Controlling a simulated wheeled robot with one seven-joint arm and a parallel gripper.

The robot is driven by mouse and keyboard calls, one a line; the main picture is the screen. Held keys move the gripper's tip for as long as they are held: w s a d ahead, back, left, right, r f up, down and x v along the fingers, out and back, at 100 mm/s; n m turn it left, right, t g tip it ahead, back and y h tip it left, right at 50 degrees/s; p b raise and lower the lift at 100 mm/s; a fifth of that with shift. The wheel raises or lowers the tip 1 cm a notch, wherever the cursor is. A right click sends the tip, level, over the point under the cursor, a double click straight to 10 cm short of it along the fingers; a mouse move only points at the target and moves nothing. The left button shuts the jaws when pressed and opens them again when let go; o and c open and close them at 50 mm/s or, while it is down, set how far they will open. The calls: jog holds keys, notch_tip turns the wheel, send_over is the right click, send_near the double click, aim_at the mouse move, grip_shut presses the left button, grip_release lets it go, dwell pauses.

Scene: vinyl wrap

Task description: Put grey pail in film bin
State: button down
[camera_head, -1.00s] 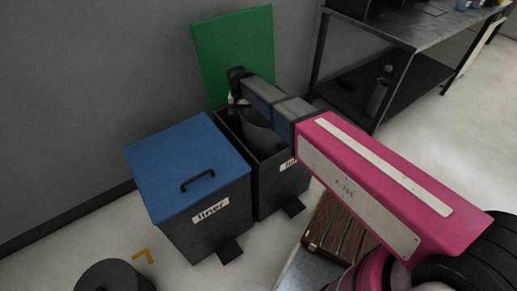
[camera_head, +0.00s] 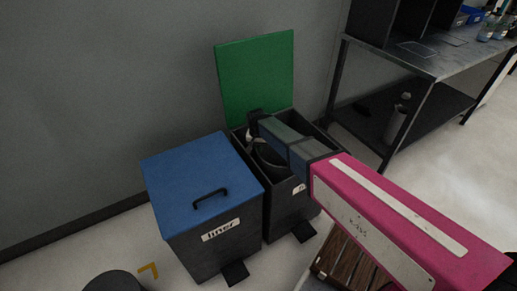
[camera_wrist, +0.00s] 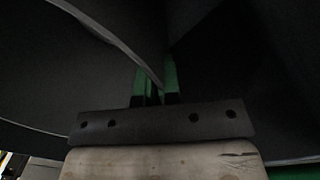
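The film bin (camera_head: 284,212) is a dark box with its green lid (camera_head: 256,78) standing open against the wall. Its label is partly covered by my arm. The grey pail (camera_head: 268,156) is inside the bin's opening, tilted and largely hidden behind my arm. My gripper (camera_head: 252,142) reaches down into the opening at the pail's left side. In the wrist view, the gripper (camera_wrist: 156,82) has its green-tipped fingers close together, with the dark pail wall (camera_wrist: 85,65) and its rim running between them. The pail's bottom is hidden.
A bin with a shut blue lid (camera_head: 200,180), labelled liner, stands directly left of the film bin. A dark round object (camera_head: 113,282) is at the front left. A metal workbench (camera_head: 440,62) is at the right. A wooden crate (camera_head: 345,262) stands partly under my arm.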

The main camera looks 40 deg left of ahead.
jog(key=c, duration=1.7)
grip_release()
jog(key=shift+f, duration=0.1)
jog(key=o, duration=0.4)
jog(key=shift+c, duration=0.2)
notch_tip(320, 180, up, 12)
jog(key=shift+s+a, duration=0.15)
jog(key=shift+a, duration=0.1)
